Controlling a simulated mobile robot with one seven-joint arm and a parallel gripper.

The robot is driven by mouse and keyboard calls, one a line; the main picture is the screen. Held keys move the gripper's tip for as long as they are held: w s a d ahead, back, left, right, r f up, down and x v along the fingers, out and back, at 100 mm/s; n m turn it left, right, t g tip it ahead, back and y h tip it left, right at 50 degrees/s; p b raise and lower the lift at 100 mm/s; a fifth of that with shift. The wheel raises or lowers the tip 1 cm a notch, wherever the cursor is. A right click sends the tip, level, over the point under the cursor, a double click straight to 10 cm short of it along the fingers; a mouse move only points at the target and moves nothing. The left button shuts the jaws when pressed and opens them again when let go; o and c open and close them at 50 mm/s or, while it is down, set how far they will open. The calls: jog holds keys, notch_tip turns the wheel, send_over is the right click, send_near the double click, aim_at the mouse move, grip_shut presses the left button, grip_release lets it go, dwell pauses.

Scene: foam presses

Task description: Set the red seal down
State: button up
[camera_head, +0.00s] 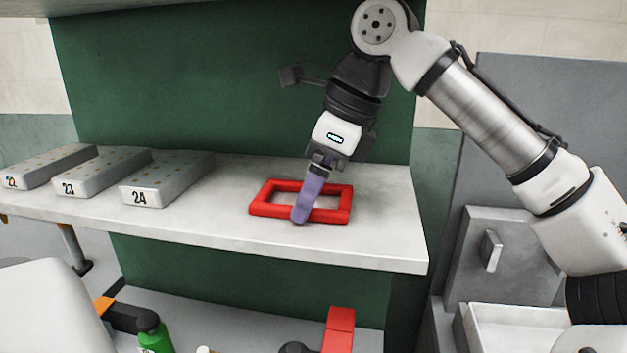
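The red seal (327,215) is a rectangular red frame. It lies flat, on or just above the pale shelf (385,245), to the right of the grey blocks; I cannot tell if a small gap is left under it. One finger covers a bit of that bar. The fingers overlap in this view, so whether they are closed on the bar is hidden.
Grey blocks marked 22 (45,168), 23 (95,175) and 24 (165,182) stand on the shelf's left part. A green panel (230,80) rises behind. Bare shelf lies between block 24 and the seal. A green bottle (153,336) stands below.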

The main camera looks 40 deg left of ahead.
jog(key=shift+o, duration=1.3)
jog(key=shift+w+d+r+b, duration=0.1)
jog(key=shift+r+b, duration=0.25)
jog(key=shift+r, duration=0.1)
jog(key=w+d+b, duration=0.1)
jog(key=w+d, duration=0.1)
jog(key=d, duration=0.1)
jog(key=w+d+b, duration=0.1)
jog(key=w+d, duration=0.1)
jog(key=d, duration=0.2)
jog(key=w+d+b, duration=0.1)
jog(key=w+d, duration=0.1)
jog(key=d, duration=0.1)
jog(key=shift+w+d+r, duration=0.15)
jog(key=shift+d+r, duration=0.05)
jog(key=shift+r, duration=0.05)
